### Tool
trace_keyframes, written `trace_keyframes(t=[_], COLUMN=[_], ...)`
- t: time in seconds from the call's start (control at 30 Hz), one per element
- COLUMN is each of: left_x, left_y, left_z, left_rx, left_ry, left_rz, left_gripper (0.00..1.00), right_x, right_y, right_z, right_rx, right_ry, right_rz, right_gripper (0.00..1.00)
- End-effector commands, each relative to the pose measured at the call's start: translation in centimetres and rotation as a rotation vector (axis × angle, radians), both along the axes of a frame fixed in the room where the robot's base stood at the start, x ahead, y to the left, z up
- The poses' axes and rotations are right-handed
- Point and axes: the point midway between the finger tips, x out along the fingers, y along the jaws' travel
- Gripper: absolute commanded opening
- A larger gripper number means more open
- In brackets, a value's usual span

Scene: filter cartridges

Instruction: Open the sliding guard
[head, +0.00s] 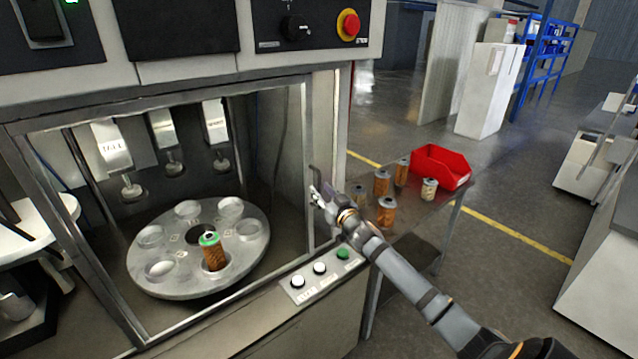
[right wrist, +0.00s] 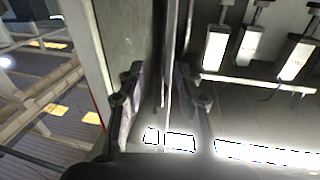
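The sliding guard (head: 308,150) is a clear panel in a grey metal frame. It stands across the machine's front opening, with the rotary table behind it. A thin upright bar, which looks like its handle, is at the frame's right edge. My right gripper (head: 316,195) is at this bar. In the right wrist view, the fingers of my right gripper (right wrist: 160,100) are spread to either side of a thin upright edge, with gaps showing. Whether either finger touches it is unclear. My left gripper is not in view.
Behind the guard, the rotary table (head: 190,286) carries one orange cartridge with a green top (head: 213,252). A button panel (head: 320,272) is below the gripper. On the right, a side table holds several cartridges and a red bin (head: 440,166). A red stop button (head: 348,25) is above.

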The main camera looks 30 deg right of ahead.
Motion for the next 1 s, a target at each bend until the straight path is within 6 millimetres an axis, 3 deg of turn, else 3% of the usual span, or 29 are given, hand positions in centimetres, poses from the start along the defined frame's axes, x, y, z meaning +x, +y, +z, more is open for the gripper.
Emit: trace_keyframes(t=[0.2, 0.53, 0.8, 1.0], left_x=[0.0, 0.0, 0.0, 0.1], left_y=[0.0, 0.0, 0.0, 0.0], left_z=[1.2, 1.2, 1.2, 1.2], left_rx=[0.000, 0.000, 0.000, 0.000], left_ry=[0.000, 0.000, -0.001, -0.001], left_rz=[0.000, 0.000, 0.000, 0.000], left_gripper=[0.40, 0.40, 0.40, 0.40], right_x=[2.1, 2.5, 2.4, 2.4], right_y=[-0.3, -0.3, -0.4, -0.4], right_z=[0.1, -0.1, -0.1, -0.1], right_rx=[0.000, -0.005, -0.005, -0.005], right_ry=[0.002, 0.002, 0.002, 0.003], right_rz=[-0.002, -0.001, -0.001, -0.001], right_gripper=[0.34, 0.34, 0.00, 0.00])
